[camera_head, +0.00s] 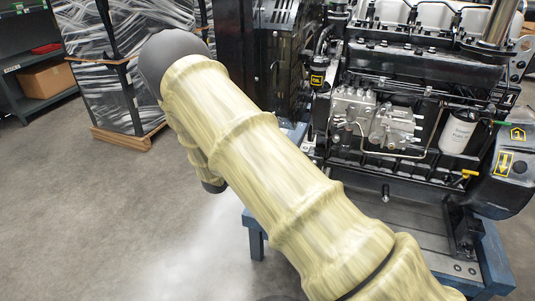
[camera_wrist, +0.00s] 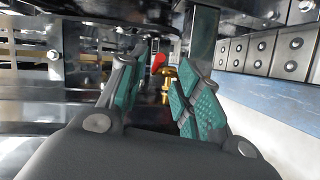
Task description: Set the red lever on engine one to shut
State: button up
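In the wrist view, a small red lever (camera_wrist: 158,63) sits by a brass valve fitting (camera_wrist: 170,82), ahead of my gripper and between its fingers in the picture. My gripper (camera_wrist: 162,88) is open, with green ribbed pads on both fingers and nothing visible held between them. The lever looks apart from both pads; the exact gap is hard to judge. In the head view, the engine marked 1 (camera_head: 425,75) stands at the right. I cannot make out the red lever or my gripper there.
The engine rests on a blue stand (camera_head: 490,262). A yellow-handled valve (camera_head: 465,176) and a white filter (camera_head: 457,133) are on its side. In the wrist view, a bolted metal row (camera_wrist: 262,52) lies right of the fingers. Open floor (camera_head: 90,215) lies left, before wrapped pallets (camera_head: 115,60).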

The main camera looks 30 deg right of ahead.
jog(key=shift+v, duration=1.4)
jog(key=shift+r, duration=0.1)
